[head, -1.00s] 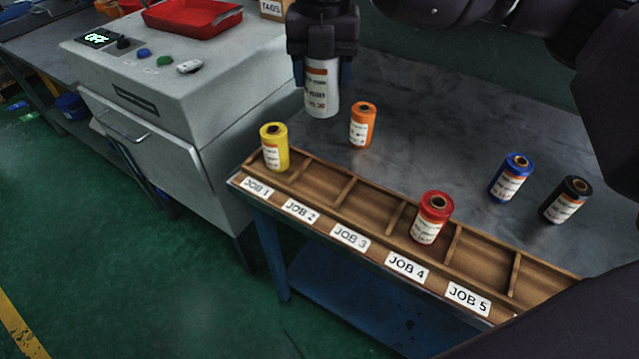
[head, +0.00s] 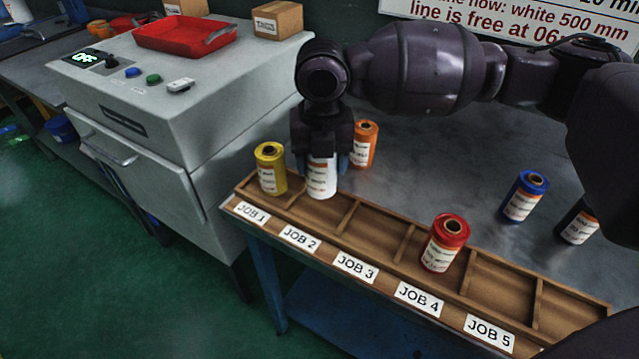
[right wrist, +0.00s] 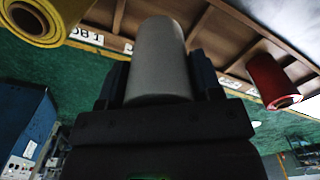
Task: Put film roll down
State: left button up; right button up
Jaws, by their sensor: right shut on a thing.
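My right gripper (head: 321,162) is shut on a white film roll (head: 321,181), which hangs upright below it. The roll's lower end overlaps the JOB 2 compartment of the wooden rack (head: 375,228); whether it touches the rack I cannot tell. In the right wrist view the white roll (right wrist: 160,60) sits between the two fingers. A yellow roll (head: 270,170) stands in the JOB 1 compartment and a red roll (head: 445,243) in JOB 4. The JOB 3 and JOB 5 compartments look empty. My left gripper is not in view.
An orange roll (head: 365,143) stands on the table close behind the white one. A blue roll (head: 525,196) and a black roll (head: 578,224), partly hidden, stand behind the rack at right. A grey machine (head: 180,85) with a red tray (head: 185,37) is at left.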

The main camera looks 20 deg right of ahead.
aim_at(321, 185)
notch_tip(321, 185, down, 6)
jog(key=shift+r+b, duration=0.1)
jog(key=shift+b, duration=0.65)
jog(key=shift+r, duration=0.1)
jog(key=shift+f, duration=0.2)
jog(key=o, duration=1.1)
jog(key=shift+r, duration=0.1)
notch_tip(321, 185, up, 12)
jog(key=p, duration=0.3)
jog(key=shift+s, duration=0.1)
